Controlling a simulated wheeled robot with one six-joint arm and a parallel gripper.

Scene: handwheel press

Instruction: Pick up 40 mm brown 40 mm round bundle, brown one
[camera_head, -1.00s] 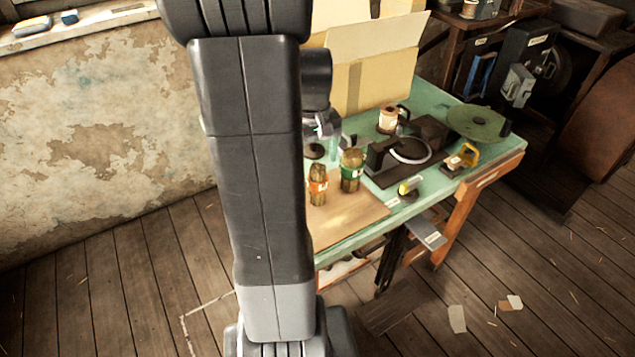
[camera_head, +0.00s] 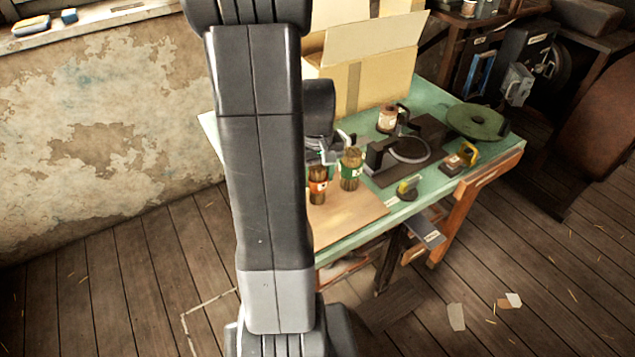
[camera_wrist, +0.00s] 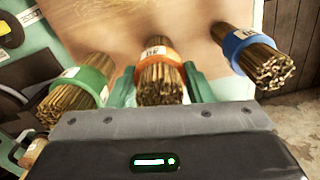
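A brown round bundle of sticks with an orange band (camera_head: 317,187) stands on the light board on the green table. In the wrist view this orange-banded bundle (camera_wrist: 160,78) lies between the two green fingers of my gripper (camera_wrist: 162,84). The fingers are spread to either side of it, and I see no clear grip on it. In the head view my gripper (camera_head: 332,150) is just above and behind its top. A similar green-banded bundle (camera_head: 350,170) stands to its right; it is at the left in the wrist view (camera_wrist: 80,88). A blue-banded bundle (camera_wrist: 255,58) shows only in the wrist view.
The light board (camera_head: 352,212) carries the bundles. A cardboard box (camera_head: 375,60) stands at the back. A dark device with a round plate (camera_head: 408,150), a spool (camera_head: 388,119) and a green disc (camera_head: 475,122) occupy the table's right. My arm hides the table's left part.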

